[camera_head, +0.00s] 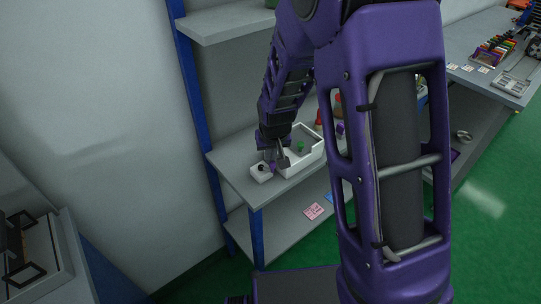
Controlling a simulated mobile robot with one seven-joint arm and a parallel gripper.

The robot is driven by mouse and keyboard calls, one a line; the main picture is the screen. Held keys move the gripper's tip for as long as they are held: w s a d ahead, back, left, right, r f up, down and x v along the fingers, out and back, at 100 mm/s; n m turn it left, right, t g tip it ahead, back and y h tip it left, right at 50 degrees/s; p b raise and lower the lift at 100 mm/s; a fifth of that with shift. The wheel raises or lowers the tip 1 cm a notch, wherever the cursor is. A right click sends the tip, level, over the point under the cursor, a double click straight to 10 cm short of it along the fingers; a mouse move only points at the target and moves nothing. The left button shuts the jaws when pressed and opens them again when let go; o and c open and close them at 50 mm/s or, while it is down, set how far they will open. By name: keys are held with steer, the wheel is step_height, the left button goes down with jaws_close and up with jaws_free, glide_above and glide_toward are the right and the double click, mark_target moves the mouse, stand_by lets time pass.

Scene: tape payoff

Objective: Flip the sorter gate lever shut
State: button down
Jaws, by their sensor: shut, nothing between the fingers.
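My gripper (278,164) is at the end of my purple arm, which reaches down to the grey shelf (228,158). It is shut, with no object seen between its fingers. Just left of and below the fingertips is a small white block with a dark knob (261,172). This may be the sorter gate lever, but it is too small to tell. I cannot tell whether the gripper touches it. A white open tray (313,157) stands right beside the gripper, with a small green item (301,146) inside.
Blue posts (189,75) hold the shelf unit, with an upper shelf (228,20) above. Red and purple items stand behind the tray, partly hidden by my arm. A grey bench (480,65) with coloured items is at right. Green floor lies open at right.

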steer(key=m, duration=0.1)
steer(key=m+h+p, duration=0.1)
steer(key=m, duration=0.1)
steer(key=s+m+p, duration=0.1)
steer(key=m, duration=0.1)
steer(key=shift+s+a+r+h, duration=0.1)
steer(key=shift+a+h, duration=0.25)
steer(key=shift+h, duration=0.05)
steer(key=shift+s, duration=0.1)
steer(key=shift+s+a+p, duration=0.25)
steer(key=shift+a+p, duration=0.25)
stand_by(1.4)
steer(key=v, duration=1.7)
steer(key=shift+r+p, duration=0.15)
steer(key=shift+p, duration=0.15)
steer(key=shift+w, duration=0.15)
